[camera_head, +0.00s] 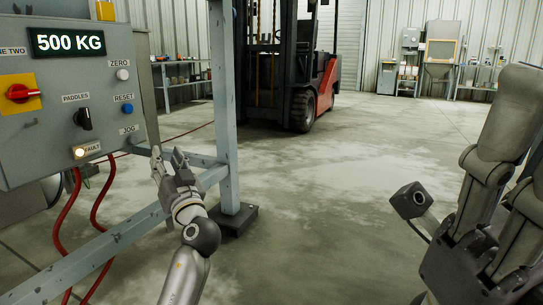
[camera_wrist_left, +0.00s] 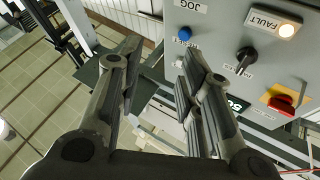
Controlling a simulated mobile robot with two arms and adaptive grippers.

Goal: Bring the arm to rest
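My left gripper (camera_head: 166,154) reaches in from the lower middle of the head view. It is open and empty, its fingers pointing up, just right of the grey control box (camera_head: 52,120) and apart from it. In the left wrist view the two fingers (camera_wrist_left: 160,58) stand apart with nothing between them. The box's blue RESET button (camera_wrist_left: 184,34) and black PADDLES knob (camera_wrist_left: 245,58) show beyond them. My right gripper (camera_head: 490,200) is large and close at the right edge of the head view, partly cut off; its finger opening cannot be judged.
The box has a 500 KG display (camera_head: 67,42), a lit FAULT lamp (camera_head: 81,152) and a red switch (camera_head: 19,93). A blue-grey steel post (camera_head: 225,100) and slanting beam (camera_head: 115,240) stand by my left arm. A forklift (camera_head: 300,75) is behind. The middle floor is clear.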

